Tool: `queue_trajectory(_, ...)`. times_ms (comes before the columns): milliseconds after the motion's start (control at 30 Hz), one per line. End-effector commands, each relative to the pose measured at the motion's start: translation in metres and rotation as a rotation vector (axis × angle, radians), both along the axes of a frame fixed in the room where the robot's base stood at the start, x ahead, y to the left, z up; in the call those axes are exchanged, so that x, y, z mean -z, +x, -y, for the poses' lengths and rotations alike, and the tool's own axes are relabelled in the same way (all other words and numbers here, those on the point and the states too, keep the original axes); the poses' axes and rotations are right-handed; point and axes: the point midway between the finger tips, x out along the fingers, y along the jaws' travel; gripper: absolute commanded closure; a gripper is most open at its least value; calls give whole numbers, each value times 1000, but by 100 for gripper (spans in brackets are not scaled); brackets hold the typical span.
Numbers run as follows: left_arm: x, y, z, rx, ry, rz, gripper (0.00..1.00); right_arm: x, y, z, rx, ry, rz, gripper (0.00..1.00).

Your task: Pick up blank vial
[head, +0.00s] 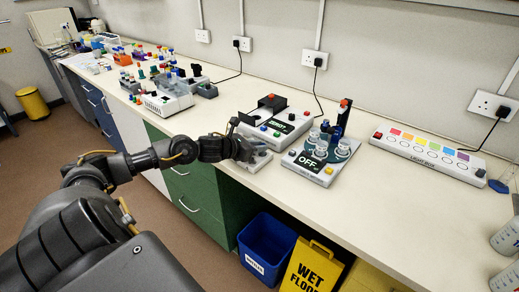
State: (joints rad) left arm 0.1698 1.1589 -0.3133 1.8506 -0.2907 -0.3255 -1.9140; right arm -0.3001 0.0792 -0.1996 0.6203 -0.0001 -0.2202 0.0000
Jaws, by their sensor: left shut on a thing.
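My left arm reaches in from the left, and my left gripper (246,152) is low at the front edge of the bench. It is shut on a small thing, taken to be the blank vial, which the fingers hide. A low grey block (259,160) lies right beside the fingertips, partly covered by them. I cannot tell whether the held thing is in the block or clear of it. My right gripper is not in view.
A device marked OFF (322,166) with clear vials on top stands right of the gripper. A white device with a red button (284,131) is behind. A light box (428,155) lies farther right. The front bench surface at right is clear. A blue bin (266,250) stands below.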

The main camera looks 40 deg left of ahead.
Motion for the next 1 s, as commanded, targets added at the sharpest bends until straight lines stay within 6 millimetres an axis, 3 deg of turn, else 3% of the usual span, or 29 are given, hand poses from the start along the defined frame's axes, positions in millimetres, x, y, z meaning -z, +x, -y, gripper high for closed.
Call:
queue_trajectory(233,-27,1,-1,1,6,6,100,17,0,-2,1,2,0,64)
queue_trajectory(600,-81,-28,-42,0,13,-5,100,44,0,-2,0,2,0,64)
queue_trajectory(1000,-101,-44,-67,-1,3,3,100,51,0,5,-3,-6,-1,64)
